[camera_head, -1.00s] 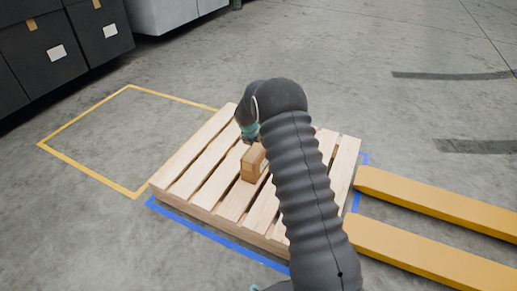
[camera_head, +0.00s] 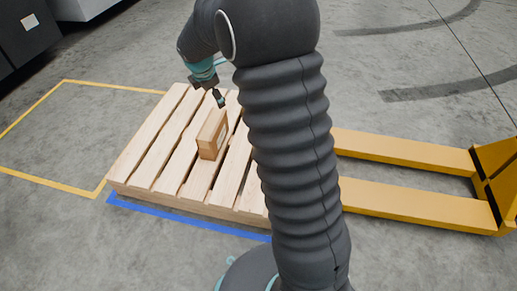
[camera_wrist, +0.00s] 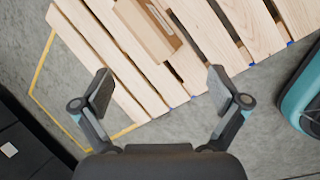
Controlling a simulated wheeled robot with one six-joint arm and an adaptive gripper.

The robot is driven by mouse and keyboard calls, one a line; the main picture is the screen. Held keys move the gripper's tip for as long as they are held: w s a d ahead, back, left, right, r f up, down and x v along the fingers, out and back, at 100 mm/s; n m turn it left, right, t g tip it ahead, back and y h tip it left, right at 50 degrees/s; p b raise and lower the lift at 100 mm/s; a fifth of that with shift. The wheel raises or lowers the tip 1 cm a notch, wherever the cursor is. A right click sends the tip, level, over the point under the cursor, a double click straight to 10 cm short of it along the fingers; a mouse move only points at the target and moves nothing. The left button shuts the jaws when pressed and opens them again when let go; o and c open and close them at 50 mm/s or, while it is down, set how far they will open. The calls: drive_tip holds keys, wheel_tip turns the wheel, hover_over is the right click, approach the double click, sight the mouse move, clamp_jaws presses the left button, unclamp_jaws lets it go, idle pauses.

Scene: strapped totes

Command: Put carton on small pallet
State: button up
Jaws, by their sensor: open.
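The carton (camera_head: 211,137) is a small brown box standing on the slats of the wooden pallet (camera_head: 147,160). In the wrist view the carton (camera_wrist: 147,28) lies at the top, beyond the fingertips, on the light slats of the pallet (camera_wrist: 202,38). My gripper (camera_head: 208,97) is above the pallet, just behind and above the carton in the head view. In the wrist view my gripper (camera_wrist: 160,82) has its two fingers spread wide with nothing between them. The gripper and carton look apart. My arm hides the pallet's right part in the head view.
A yellow pallet jack (camera_head: 420,205) stands right of the pallet. Yellow floor tape (camera_head: 50,182) outlines an empty floor area at left. Blue tape (camera_head: 180,222) runs along the pallet's front edge. Dark bins (camera_head: 30,30) stand at the upper left. Open concrete floor lies behind.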

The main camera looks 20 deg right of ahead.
drive_tip(key=s+d+r+m+y, duration=0.1)
drive_tip(key=s+r+m, duration=0.45)
drive_tip(key=s, duration=0.35)
drive_tip(key=s+r+m, duration=0.5)
drive_tip(key=s+r, duration=0.1)
drive_tip(key=s, duration=0.4)
drive_tip(key=s+m+t+y, duration=0.1)
drive_tip(key=s+m, duration=0.9)
drive_tip(key=s, duration=0.8)
drive_tip(key=shift+a+f+t, duration=0.2)
drive_tip(key=shift+a+t, duration=0.05)
drive_tip(key=shift+t, duration=0.05)
drive_tip(key=shift+s, duration=0.1)
